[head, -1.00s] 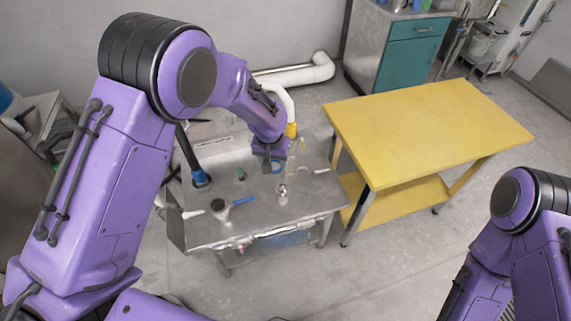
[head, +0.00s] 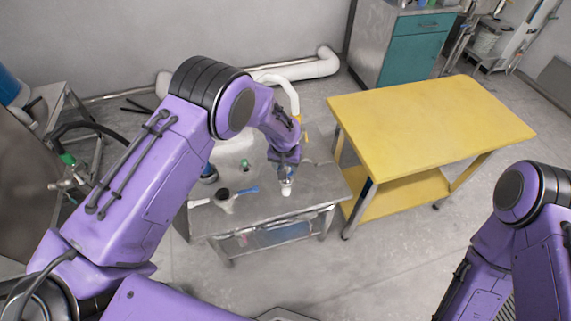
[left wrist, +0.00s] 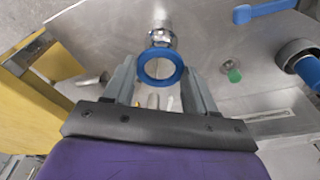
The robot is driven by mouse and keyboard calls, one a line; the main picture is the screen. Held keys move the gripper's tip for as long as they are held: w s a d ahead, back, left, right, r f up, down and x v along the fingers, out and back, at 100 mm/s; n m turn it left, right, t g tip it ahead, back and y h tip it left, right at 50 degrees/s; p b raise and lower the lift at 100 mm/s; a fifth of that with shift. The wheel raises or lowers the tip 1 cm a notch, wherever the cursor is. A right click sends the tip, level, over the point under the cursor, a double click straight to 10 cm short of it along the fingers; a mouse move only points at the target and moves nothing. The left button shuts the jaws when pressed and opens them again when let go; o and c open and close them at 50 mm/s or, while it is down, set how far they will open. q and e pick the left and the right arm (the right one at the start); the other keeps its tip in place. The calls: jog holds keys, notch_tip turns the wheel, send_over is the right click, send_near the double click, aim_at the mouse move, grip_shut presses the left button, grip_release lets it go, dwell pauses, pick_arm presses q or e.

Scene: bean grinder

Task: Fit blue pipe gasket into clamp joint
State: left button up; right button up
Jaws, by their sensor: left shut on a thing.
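My left gripper (head: 286,166) points down over the steel table, just above a small upright metal fitting (head: 286,187), which looks like the clamp joint. In the left wrist view, my left gripper (left wrist: 160,78) is shut on the blue pipe gasket (left wrist: 141,66), a ring gripped by its sides between the two fingers. The shiny metal fitting (left wrist: 162,37) shows directly past the ring's upper edge. I cannot tell whether ring and fitting touch. The gasket is too small to make out in the head view. My right arm is at the right edge; its gripper is out of view.
The steel table (head: 310,197) also carries a dark-topped cup (head: 223,194), a blue handle (head: 247,190) and a small green part (head: 244,164). A white pipe (head: 290,92) rises behind my left wrist. A yellow table (head: 430,120) stands at the right, its top clear.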

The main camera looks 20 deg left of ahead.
pick_arm(q)
notch_tip(320, 180, down, 3)
jog(key=shift+f+b, duration=0.15)
jog(key=shift+b, duration=0.8)
dwell(0.7)
jog(key=shift+f+b, duration=0.65)
jog(key=shift+f, duration=0.5)
jog(key=o, duration=1.1)
jog(key=shift+r, duration=0.1)
jog(key=shift+r, duration=0.1)
jog(key=r, duration=0.3)
jog(key=s+r, duration=0.1)
jog(key=r, duration=0.2)
jog(key=r+b, duration=0.1)
jog(key=r, duration=0.3)
jog(key=shift+s+r, duration=0.1)
jog(key=shift+s, duration=0.2)
